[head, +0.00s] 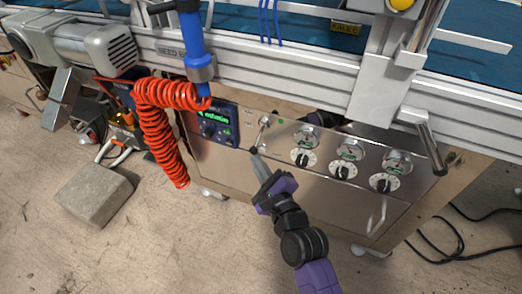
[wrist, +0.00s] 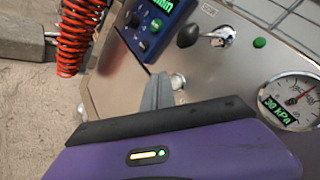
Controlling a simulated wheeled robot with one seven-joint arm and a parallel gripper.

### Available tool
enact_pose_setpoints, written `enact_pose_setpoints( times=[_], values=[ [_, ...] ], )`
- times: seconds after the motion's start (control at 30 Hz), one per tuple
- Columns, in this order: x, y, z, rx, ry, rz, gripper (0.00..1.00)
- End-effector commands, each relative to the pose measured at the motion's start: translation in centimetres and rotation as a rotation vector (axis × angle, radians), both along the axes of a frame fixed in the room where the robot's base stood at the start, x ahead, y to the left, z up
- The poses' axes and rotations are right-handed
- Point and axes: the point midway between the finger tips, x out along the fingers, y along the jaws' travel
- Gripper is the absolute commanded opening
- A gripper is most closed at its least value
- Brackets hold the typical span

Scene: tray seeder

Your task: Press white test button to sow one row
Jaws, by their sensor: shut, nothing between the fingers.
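The steel control panel (head: 335,205) stands below the rail in the head view. My gripper (head: 261,166) is shut and empty, its grey fingers pointing at the panel's left part. In the wrist view the fingers (wrist: 158,92) end beside a small round whitish button (wrist: 178,81) on the panel. I cannot tell whether they touch it. In the head view I cannot make this button out; the gripper seems to cover it. A black-knobbed lever (wrist: 188,33) and a green button (wrist: 260,42) sit above it in the wrist view.
A blue display unit (head: 212,124) is left of the lever. Several gauges and dials, such as this dial (head: 303,158), are on the right. A red coiled hose (head: 160,140) hangs at left; a grey block (head: 94,193) lies on the floor. A handle (head: 376,216) sticks out low right.

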Motion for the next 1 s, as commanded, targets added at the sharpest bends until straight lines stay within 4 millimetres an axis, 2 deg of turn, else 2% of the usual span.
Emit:
enact_pose_setpoints(
  times=[1.0],
  values=[
    [0.81,-0.28,0.01,0.000,0.000,0.000,0.00]
  ],
)
